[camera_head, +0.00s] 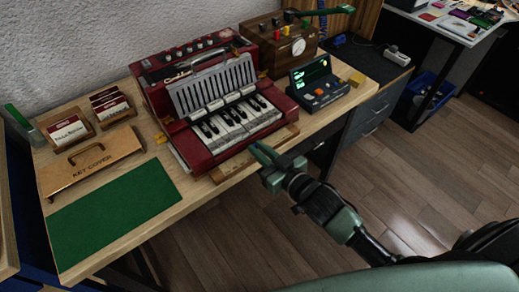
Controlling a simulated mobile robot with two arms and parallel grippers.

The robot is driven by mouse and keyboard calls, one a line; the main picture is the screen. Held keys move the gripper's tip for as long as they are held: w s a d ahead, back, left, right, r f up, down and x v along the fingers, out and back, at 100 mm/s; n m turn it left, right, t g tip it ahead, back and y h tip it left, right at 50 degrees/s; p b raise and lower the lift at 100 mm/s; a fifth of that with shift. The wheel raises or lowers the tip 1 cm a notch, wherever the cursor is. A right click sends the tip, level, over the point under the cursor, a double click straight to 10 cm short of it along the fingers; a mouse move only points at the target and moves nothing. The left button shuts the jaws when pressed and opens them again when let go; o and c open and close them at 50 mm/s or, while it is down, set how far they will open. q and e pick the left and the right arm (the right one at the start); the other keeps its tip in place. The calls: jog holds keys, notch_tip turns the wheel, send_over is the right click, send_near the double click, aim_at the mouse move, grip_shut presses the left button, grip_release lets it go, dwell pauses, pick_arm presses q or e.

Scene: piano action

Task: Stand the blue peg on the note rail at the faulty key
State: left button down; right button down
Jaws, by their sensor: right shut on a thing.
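The red keyboard instrument (203,147) sits on the wooden table, its white and black keys (236,122) facing me. A pale wooden strip, which looks like the note rail (228,171), runs along its front edge. My right gripper (262,152) is at the front of this strip, near its middle. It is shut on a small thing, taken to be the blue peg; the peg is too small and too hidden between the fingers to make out. I cannot tell whether it touches the rail. No key stands out clearly as faulty. My left gripper is not in view.
A dark device with a lit green screen (317,83) stands right of the keys, before a wooden box with a dial (281,47). The wooden key cover (91,161), card boxes (68,131) and bare green mat (113,214) lie on the left. The floor in front is clear.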

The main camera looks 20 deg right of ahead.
jog(key=shift+f, duration=0.15)
jog(key=c, duration=1.4)
grip_release()
jog(key=shift+c, duration=0.2)
jog(key=v, duration=1.2)
